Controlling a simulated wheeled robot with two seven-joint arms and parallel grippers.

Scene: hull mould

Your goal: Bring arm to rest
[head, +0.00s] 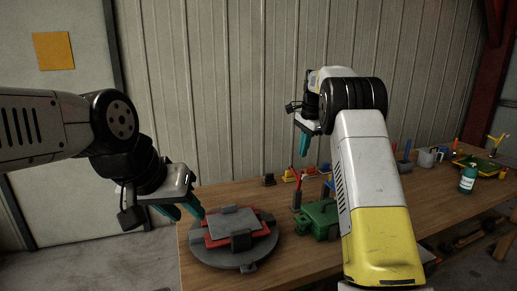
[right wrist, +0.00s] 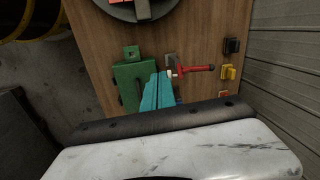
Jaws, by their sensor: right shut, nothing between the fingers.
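My left gripper (head: 188,214) hangs at the left, in front of the table's left end, beside and above the round mould stand. Its two teal fingers are apart and nothing shows between them. My right gripper (head: 304,146) is raised above the back of the table, with the teal fingers pointing down. In the right wrist view the right fingers (right wrist: 158,92) are together and empty, seen over the green box (right wrist: 127,78). My right forearm covers part of the table's middle.
A ribbed wall (head: 220,90) stands behind.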

